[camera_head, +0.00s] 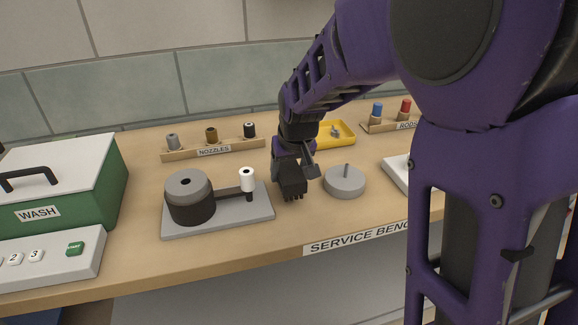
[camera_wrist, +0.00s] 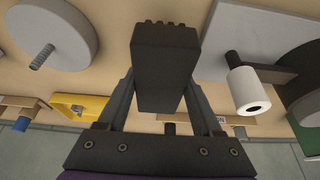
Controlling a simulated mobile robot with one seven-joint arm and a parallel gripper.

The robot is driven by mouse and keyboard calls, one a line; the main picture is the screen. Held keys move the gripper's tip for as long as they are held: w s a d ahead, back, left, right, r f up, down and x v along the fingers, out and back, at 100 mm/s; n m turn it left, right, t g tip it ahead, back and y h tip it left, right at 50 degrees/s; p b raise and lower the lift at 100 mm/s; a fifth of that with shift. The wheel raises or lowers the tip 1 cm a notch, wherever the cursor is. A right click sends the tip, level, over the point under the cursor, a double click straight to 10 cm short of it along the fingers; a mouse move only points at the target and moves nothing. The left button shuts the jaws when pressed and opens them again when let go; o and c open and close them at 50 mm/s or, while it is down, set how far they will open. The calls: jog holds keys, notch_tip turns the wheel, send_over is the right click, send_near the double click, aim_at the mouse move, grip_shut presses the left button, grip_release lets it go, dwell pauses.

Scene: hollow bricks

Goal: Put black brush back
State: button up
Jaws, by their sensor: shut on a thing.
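My gripper (camera_head: 292,162) is shut on the black brush (camera_head: 292,182) and holds it over the bench between the crank device and a round grey disc. The wrist view shows the dark, block-shaped brush (camera_wrist: 165,68) between the two fingers (camera_wrist: 160,98), with short bristle tufts at its far end. In the head view the bristles point down, close above the bench top. I cannot tell whether they touch it. No place marked for the brush shows.
A crank device (camera_head: 187,196) with a white handle (camera_head: 247,180) stands left of my gripper. The grey disc (camera_head: 345,184) with an upright stud is close right. Behind are the nozzle rack (camera_head: 214,151), yellow tray (camera_head: 345,142) and rod rack (camera_head: 383,127). The green wash box (camera_head: 75,185) is far left.

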jog(key=shift+f, duration=1.05)
jog(key=shift+f, duration=0.15)
jog(key=o, duration=1.4)
jog(key=shift+o, duration=0.2)
jog(key=shift+r, duration=0.4)
jog(key=p+v, duration=0.2)
jog(key=v, duration=0.9)
jog(key=shift+s+d+r, duration=0.1)
jog(key=shift+s+r, duration=0.1)
jog(key=shift+s, duration=0.1)
